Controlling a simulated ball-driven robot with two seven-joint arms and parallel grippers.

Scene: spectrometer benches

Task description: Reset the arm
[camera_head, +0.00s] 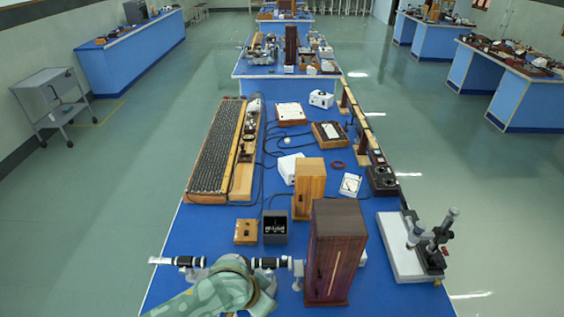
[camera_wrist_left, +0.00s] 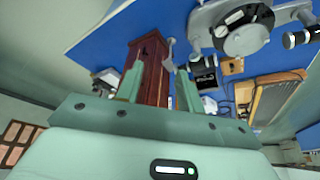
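My left arm (camera_head: 215,290), pale green and patterned, comes in from the bottom left of the head view, in front of a spectrometer (camera_head: 178,262) with dark tubes. My left gripper (camera_wrist_left: 158,75) shows in the left wrist view with its two green fingers apart. A tall dark-red wooden box (camera_head: 335,255) stands upright to the right of the arm. In the wrist view the box (camera_wrist_left: 151,62) shows in line with the gap between the fingers; I cannot tell how far beyond them it is. My right gripper is not in view.
The blue bench (camera_head: 180,240) holds a lighter wooden box (camera_head: 309,188), a long slatted rheostat (camera_head: 216,150), a small dark meter (camera_head: 275,227) and a microscope on a white base (camera_head: 400,255). Black cables lie between them. Bare blue bench shows near the left edge.

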